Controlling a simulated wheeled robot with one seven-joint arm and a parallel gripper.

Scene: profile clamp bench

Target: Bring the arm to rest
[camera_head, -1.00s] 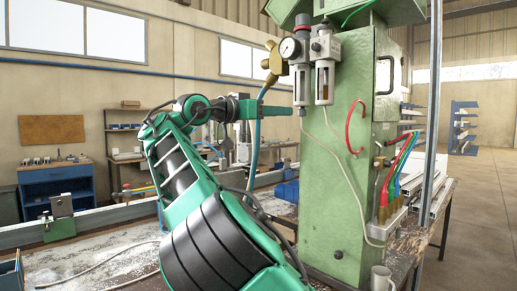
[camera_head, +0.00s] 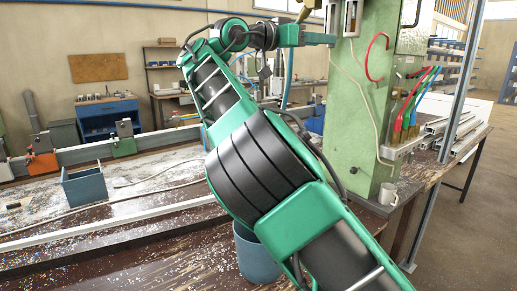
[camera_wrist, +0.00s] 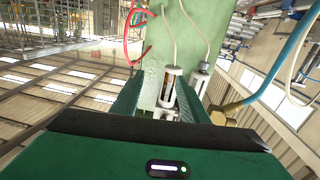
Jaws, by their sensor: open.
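My green arm rises from the bottom of the head view and bends over at the top toward the green machine column (camera_head: 362,120). My gripper (camera_head: 322,39) is at the arm's far end, in front of the column's upper left side. In the wrist view my gripper (camera_wrist: 160,92) shows two dark green fingers standing apart with nothing held between them. The column and its filter units (camera_wrist: 170,88) show beyond the fingers. Whether the fingertips touch the column cannot be told.
A red hose (camera_head: 371,60) curves off the column. A blue-grey bin (camera_head: 85,187) sits on the littered bench at left. A blue bucket (camera_head: 250,258) is partly hidden behind my arm. A metal post (camera_head: 462,80) stands at right.

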